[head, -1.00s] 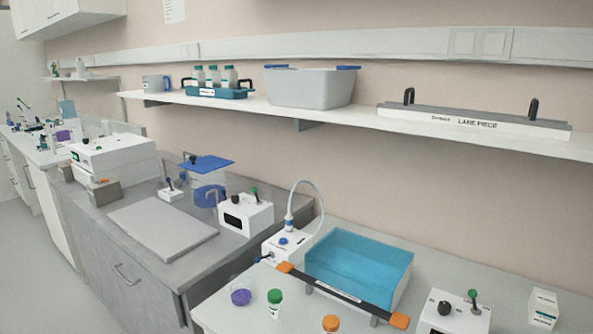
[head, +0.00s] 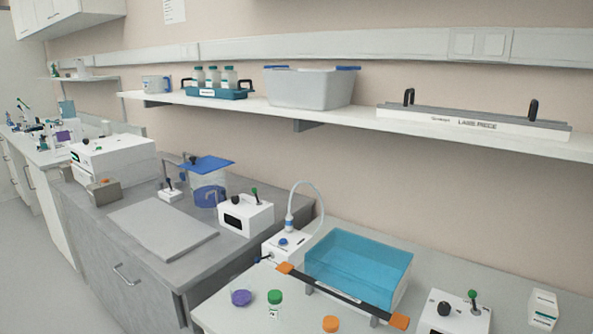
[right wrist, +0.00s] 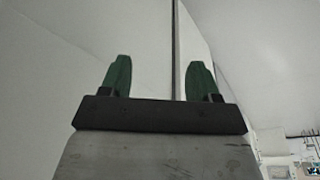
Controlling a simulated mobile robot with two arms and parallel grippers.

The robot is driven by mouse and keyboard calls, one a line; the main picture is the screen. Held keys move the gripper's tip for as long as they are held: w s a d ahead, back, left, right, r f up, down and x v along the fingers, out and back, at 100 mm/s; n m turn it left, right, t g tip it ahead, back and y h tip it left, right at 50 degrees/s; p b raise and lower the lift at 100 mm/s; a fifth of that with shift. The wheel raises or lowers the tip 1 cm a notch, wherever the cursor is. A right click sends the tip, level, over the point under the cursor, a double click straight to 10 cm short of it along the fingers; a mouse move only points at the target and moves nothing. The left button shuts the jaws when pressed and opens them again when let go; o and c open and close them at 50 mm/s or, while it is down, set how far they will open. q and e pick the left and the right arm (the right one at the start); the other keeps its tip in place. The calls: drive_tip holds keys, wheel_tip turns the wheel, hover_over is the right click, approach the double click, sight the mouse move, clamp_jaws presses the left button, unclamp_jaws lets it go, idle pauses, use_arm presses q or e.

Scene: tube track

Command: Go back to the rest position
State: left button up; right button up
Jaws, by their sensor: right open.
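My right gripper (right wrist: 159,80) shows in the right wrist view. Its two green fingers stand apart with nothing between them, in front of a plain pale surface. My left gripper is in neither current view, and neither arm shows in the head view. On the near bench in the head view stand a blue open tank (head: 358,264), a purple-capped container (head: 241,298), a green-capped vial (head: 275,303) and an orange cap (head: 331,324).
A black bar with orange ends (head: 340,295) lies along the tank's front. A white box with knobs (head: 455,312) stands to its right. A wall shelf (head: 360,119) carries a grey tub (head: 310,88) and a lane piece (head: 470,121). A flat grey plate (head: 163,229) lies on the left bench.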

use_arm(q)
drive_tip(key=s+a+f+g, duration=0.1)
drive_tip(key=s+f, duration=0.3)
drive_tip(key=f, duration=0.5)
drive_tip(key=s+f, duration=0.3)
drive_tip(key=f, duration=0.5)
use_arm(e)
drive_tip(key=s+d+f+g, duration=0.1)
drive_tip(key=s+f, duration=0.3)
drive_tip(key=f, duration=0.5)
drive_tip(key=s+f, duration=0.3)
drive_tip(key=f, duration=0.5)
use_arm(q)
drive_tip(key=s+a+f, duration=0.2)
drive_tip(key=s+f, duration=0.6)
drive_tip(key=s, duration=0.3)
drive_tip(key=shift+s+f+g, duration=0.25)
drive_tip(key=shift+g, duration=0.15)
use_arm(e)
drive_tip(key=s+d+f, duration=0.2)
drive_tip(key=s+f, duration=0.6)
drive_tip(key=s, duration=0.3)
drive_tip(key=shift+s+f+g, duration=0.25)
drive_tip(key=shift+s+g, duration=0.1)
drive_tip(key=shift+g, duration=0.05)
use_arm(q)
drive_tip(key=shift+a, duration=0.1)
use_arm(e)
drive_tip(key=shift+d, duration=0.1)
